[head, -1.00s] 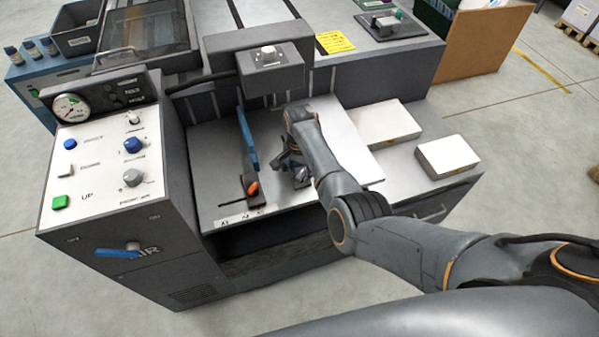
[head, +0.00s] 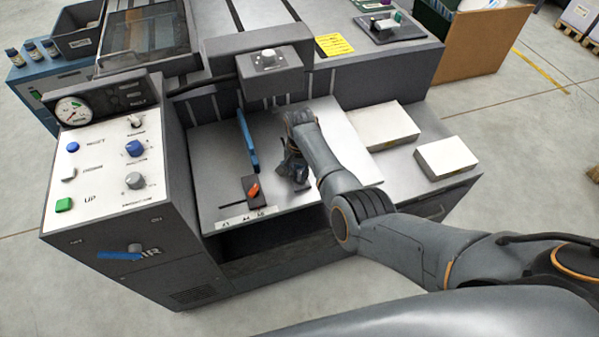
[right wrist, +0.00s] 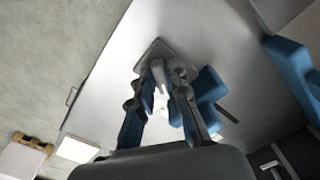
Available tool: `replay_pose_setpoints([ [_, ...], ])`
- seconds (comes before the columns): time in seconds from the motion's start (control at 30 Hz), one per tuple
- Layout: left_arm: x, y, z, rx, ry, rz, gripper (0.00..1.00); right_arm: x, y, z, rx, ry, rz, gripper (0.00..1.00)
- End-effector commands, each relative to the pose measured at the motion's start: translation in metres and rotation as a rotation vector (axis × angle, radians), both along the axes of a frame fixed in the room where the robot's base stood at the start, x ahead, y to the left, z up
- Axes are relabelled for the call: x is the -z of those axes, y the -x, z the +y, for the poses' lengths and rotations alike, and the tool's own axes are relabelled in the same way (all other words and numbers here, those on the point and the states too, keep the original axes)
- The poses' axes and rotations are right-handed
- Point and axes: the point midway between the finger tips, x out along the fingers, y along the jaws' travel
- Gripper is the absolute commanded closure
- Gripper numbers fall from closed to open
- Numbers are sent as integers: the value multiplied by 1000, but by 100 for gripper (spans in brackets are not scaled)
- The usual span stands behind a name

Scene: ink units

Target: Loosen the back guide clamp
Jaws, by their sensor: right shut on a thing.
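My right gripper (head: 293,178) is low over the right part of the pale feed plate (head: 335,150), right of the blue guide bar (head: 247,140). In the right wrist view my right gripper (right wrist: 160,75) has its fingers closed around a pale grey upright piece (right wrist: 158,78), which looks like the handle of the back guide clamp. A grey base (right wrist: 165,48) shows around the fingertips, and a blue block (right wrist: 207,88) stands close beside them. In the head view the gripper hides this clamp. A second clamp with an orange lever (head: 254,190) sits near the bar's front end. My left gripper is not in view.
Two white paper stacks (head: 380,127) (head: 446,157) lie right of the plate. A grey control head (head: 268,62) overhangs the plate's back. A panel cabinet (head: 105,190) with gauge and knobs stands left.

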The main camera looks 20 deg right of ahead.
Motion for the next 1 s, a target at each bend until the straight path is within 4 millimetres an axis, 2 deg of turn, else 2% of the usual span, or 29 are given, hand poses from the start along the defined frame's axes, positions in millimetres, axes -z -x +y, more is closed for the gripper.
replay_pose_setpoints([
  [0.4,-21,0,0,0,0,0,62,-1,2,-3,-388,1,3,100],
  [1.0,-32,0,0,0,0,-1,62,0,1,-7,-956,0,3,100],
])
